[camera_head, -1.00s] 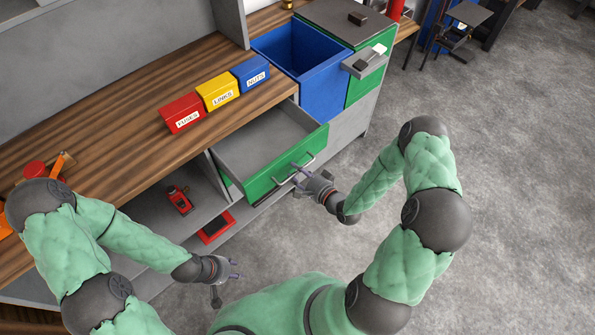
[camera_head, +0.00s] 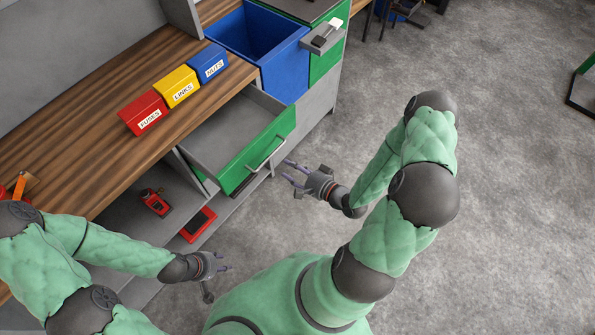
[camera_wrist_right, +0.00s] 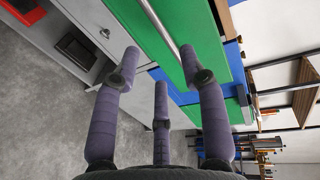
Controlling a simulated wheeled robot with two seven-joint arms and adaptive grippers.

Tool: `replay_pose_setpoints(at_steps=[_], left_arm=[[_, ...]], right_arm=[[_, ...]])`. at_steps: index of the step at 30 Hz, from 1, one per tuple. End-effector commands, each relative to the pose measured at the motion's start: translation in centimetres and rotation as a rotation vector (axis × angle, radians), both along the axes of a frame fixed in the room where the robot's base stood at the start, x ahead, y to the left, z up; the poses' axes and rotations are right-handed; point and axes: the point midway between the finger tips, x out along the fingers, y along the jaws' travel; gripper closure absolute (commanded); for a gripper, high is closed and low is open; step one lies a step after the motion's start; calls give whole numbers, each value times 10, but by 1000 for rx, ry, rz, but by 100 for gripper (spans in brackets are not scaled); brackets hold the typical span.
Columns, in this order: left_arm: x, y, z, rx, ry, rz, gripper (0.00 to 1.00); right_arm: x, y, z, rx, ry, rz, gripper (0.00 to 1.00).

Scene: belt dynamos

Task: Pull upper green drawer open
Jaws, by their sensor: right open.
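The upper green drawer (camera_head: 236,165) stands pulled out of the workbench, its grey inside visible and empty. Its silver bar handle (camera_head: 266,153) is on the green front. My right gripper (camera_head: 289,173) is open and empty, just to the right of the handle and apart from it. In the right wrist view its spread purple fingers (camera_wrist_right: 161,85) point toward the green front (camera_wrist_right: 190,25), with nothing between them, and part of the bar handle (camera_wrist_right: 160,28) shows. My left gripper (camera_head: 228,262) is open and empty, low in front of the bench.
Red (camera_head: 143,113), yellow (camera_head: 177,86) and blue (camera_head: 208,62) labelled bins stand on the wooden top (camera_head: 95,130). A large blue bin (camera_head: 283,62) is beyond the drawer. A red device (camera_head: 156,202) and a red case (camera_head: 198,224) lie on lower shelves.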

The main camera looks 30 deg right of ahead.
Motion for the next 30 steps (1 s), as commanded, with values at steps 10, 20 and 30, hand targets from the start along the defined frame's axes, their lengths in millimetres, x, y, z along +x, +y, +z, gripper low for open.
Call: replay_pose_setpoints(at_steps=[10,20,30], left_arm=[[0,0,0,0,0,0,60],[0,0,0,0,0,0,60],[0,0,0,0,0,0,60]], right_arm=[[-19,-7,4,1,1,0,57],[-19,-7,4,0,1,0,57],[-13,-1,-6,-48,36,19,57]])
